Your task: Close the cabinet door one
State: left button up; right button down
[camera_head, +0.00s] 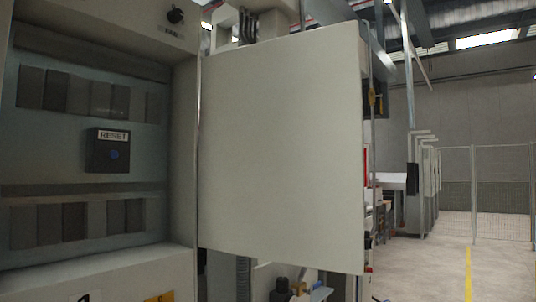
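The cabinet door (282,150) is a flat pale panel standing open in the middle of the view. Its left edge meets the right side of the open cabinet (180,150), and its right edge swings out free. Neither of my grippers shows clearly in the view. What lies behind the door is mostly hidden.
To the right, a wire fence (500,190) stands on open floor with a yellow line (468,275).

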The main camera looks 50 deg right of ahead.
aim_at(281, 155)
jog(key=l+u, duration=0.1)
jog(key=l, duration=0.7)
jog(key=l+u, duration=0.15)
jog(key=l, duration=0.6)
jog(key=l+u, duration=0.1)
jog(key=l, duration=0.7)
jog(key=l+u, duration=0.15)
jog(key=l, duration=0.6)
jog(key=k+l+u, duration=0.1)
jog(key=l, duration=0.7)
